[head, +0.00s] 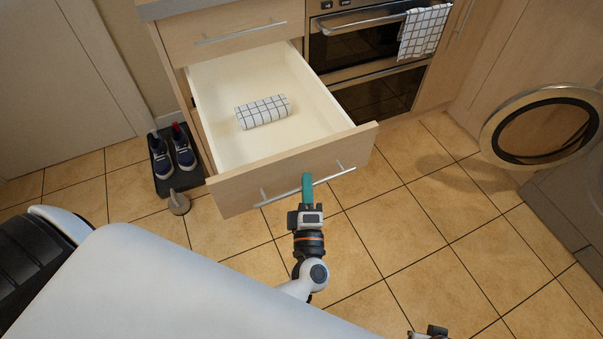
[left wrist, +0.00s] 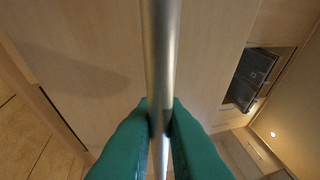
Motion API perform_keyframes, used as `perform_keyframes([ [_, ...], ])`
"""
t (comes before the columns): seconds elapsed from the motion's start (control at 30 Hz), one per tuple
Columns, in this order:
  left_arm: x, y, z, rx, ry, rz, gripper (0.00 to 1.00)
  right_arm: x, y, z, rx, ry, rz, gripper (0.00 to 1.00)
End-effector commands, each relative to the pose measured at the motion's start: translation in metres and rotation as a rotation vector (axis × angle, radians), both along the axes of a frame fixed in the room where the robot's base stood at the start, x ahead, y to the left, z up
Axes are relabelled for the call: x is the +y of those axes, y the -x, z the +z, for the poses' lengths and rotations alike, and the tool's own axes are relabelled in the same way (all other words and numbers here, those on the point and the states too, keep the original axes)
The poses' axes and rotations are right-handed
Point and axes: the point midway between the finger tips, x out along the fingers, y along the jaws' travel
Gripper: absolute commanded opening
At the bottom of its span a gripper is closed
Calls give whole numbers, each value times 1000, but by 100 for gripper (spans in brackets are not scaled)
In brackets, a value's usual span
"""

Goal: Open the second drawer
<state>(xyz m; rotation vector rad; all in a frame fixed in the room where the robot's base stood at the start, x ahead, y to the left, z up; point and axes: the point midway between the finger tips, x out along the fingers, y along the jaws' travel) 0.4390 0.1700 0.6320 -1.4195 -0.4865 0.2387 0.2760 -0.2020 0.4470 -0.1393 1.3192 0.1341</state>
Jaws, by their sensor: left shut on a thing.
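The second drawer (head: 230,192) is pulled far out of the wooden cabinet, below a closed top drawer (head: 222,32). Its inside is pale, and a rolled checked cloth (head: 263,112) lies in it. My left gripper (head: 307,188) is at the drawer's front, its teal fingers shut on the metal bar handle (head: 335,173). In the left wrist view the handle bar (left wrist: 162,60) runs between the two green fingers (left wrist: 160,130). At the bottom edge of the head view a small part of my right arm may show; its fingers cannot be made out.
An oven (head: 365,40) with a checked towel (head: 424,30) stands right of the drawers. An open round washing machine door (head: 545,125) juts in at the right. Shoes on a tray (head: 163,182) and a doorstop-like object (head: 178,203) are on the floor at left. Tiled floor in front is clear.

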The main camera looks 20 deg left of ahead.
Motion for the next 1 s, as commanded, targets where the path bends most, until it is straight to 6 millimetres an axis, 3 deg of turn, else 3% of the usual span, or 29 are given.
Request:
perform_keyframes([
  [0.47,-4,4,-1,2,1,0,0,0,1,-3,3,0,0,36],
  [0.5,-4,4,-1,2,1,0,12,0,1,-3,3,0,1,36],
  [0.63,-4,4,-1,2,1,0,32,1,1,-3,3,0,1,36],
  [1.0,-7,11,-2,3,1,0,32,0,0,-2,2,-1,0,36],
])
